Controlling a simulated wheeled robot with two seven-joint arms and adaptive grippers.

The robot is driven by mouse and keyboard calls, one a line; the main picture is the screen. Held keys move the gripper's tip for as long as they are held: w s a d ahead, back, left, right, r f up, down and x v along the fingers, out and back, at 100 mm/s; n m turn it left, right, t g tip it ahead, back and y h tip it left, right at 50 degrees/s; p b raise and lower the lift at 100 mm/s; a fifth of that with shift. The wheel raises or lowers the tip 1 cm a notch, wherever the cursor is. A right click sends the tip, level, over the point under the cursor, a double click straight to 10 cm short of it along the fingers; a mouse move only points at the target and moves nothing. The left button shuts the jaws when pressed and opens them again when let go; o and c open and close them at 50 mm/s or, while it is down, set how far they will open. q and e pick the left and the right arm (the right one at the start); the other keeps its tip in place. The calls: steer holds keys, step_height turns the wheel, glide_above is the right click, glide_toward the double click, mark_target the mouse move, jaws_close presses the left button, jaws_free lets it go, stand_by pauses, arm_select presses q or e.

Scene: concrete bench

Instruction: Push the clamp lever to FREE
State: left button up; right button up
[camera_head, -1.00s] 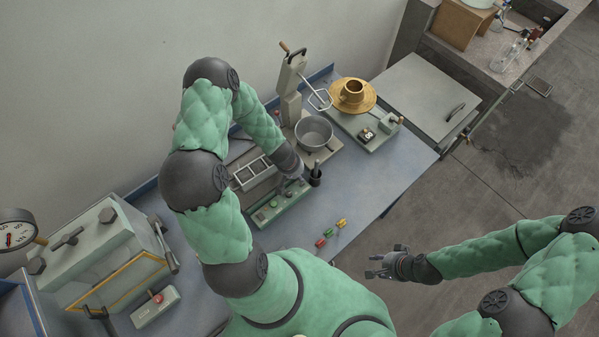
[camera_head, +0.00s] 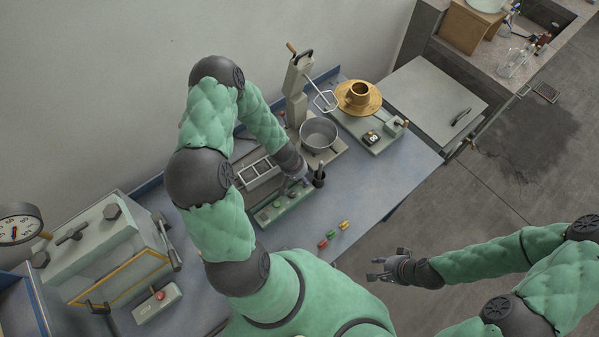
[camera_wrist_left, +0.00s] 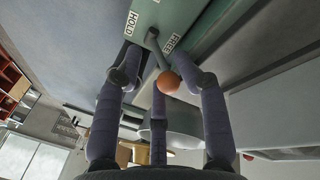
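In the left wrist view, the clamp lever (camera_wrist_left: 158,56) is a short grey arm with an orange ball knob (camera_wrist_left: 168,82). It pivots on a green panel (camera_wrist_left: 196,16) between a HOLD label (camera_wrist_left: 132,22) and a FREE label (camera_wrist_left: 173,42). The knob end points down-right, nearer the FREE side. My left gripper (camera_wrist_left: 162,80) has its fingers spread around the knob; the middle finger's tip is partly hidden by the knob, so contact is unclear. In the head view, my left gripper (camera_head: 294,184) is over the green box (camera_head: 268,215). My right gripper (camera_head: 378,268) is open and empty beyond the bench.
A grey pot (camera_head: 318,134) and a brass piece (camera_head: 358,96) are farther back. Small coloured pieces (camera_head: 333,235) lie in front. A cabinet (camera_head: 100,255) stands left. The blue bench top (camera_head: 385,185) is clear at right.

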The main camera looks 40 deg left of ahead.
arm_select(q)
steer(key=v, duration=0.3)
steer(key=shift+w+a+r, duration=0.15)
steer(key=shift+a, duration=0.05)
steer(key=shift+s+d+v, duration=0.1)
steer(key=shift+v, duration=0.95)
steer(key=shift+s+d+v, duration=0.1)
steer(key=shift+s+v, duration=0.05)
steer(key=shift+v, duration=0.9)
steer(key=shift+r, duration=0.1)
